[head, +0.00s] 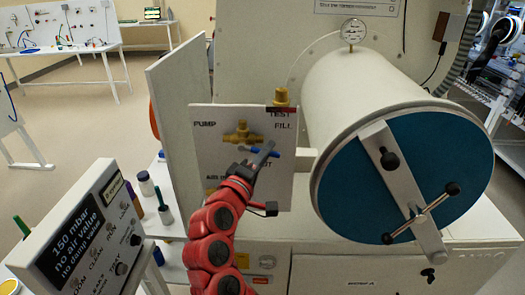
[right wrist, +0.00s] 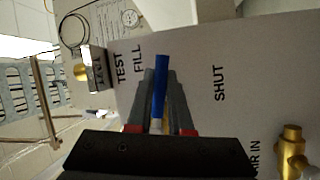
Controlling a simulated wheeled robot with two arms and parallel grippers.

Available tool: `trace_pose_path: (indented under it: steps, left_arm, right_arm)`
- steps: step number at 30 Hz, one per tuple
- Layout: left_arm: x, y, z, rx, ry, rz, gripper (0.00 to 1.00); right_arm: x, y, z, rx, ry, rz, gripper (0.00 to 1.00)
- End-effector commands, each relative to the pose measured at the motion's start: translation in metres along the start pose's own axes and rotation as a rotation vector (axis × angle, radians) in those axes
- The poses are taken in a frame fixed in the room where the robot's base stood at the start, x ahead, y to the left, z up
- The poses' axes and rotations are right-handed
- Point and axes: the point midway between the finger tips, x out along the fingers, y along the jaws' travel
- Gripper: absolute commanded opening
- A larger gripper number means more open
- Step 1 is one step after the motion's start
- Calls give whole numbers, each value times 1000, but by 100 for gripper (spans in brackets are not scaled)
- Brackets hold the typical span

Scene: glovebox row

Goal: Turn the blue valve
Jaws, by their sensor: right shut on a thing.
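The blue valve lever (head: 272,154) sits on a white upright panel (head: 210,150), just below a brass fitting (head: 242,134). My right gripper (head: 264,153) has come up from below on the red arm and is at the lever. In the right wrist view the blue lever (right wrist: 159,85) stands between the two grey fingers of the gripper (right wrist: 160,95), which are shut on it. The lever points toward the printed words FILL and TEST; SHUT is printed to the right. The valve's pivot is hidden by the gripper. My left gripper is in neither view.
A large white cylinder with a blue round door (head: 345,185) and a crossbar handle stands right of the panel. A grey box with a display (head: 75,230) is at front left. A brass fitting (right wrist: 292,150) sticks out at lower right in the wrist view.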

Motion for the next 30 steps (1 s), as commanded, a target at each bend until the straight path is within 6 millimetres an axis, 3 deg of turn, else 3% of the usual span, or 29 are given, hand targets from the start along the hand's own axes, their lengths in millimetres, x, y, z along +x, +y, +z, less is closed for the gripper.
trace_pose_path:
  steps: [12, 29, 30]
  left_arm:
    - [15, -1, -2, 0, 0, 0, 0]
    - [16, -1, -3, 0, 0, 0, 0]
    - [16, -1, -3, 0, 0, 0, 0]
  right_arm:
    - [2, 13, -3, -182, 42, 77, 0]
    - [2, 15, -3, -210, 47, 92, 0]
    - [2, 15, -3, -210, 47, 92, 20]
